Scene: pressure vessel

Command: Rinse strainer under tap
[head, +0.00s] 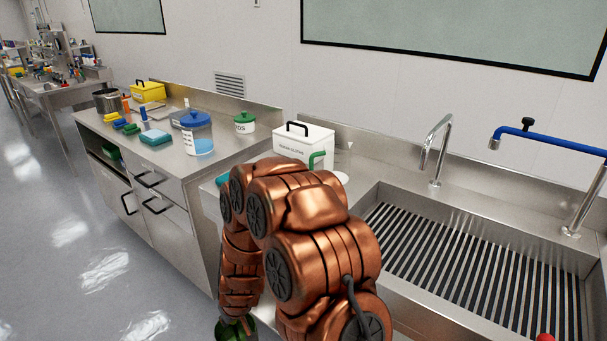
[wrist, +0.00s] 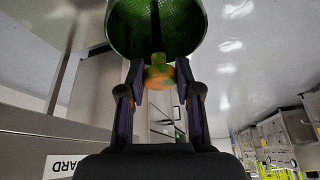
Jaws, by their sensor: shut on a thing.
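The strainer is a green mesh bowl (wrist: 155,25) with an orange-green knob between my fingers in the wrist view. My gripper (wrist: 158,74) is shut on that knob. In the head view part of the green strainer (head: 236,330) shows at the bottom edge, low in front of the counter; my arm hides much of that area. A silver tap (head: 437,150) and a blue-topped tap (head: 550,138) stand behind the sink (head: 395,285) at the right. The strainer is apart from both taps and outside the sink.
The sink has a slatted bottom. A white box (head: 303,146) stands left of it. A blue-lidded jar (head: 197,135), a green-lidded pot (head: 244,123), sponges (head: 155,138) and a yellow box (head: 148,91) sit on the left counter. Open floor (head: 70,240) lies at the left.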

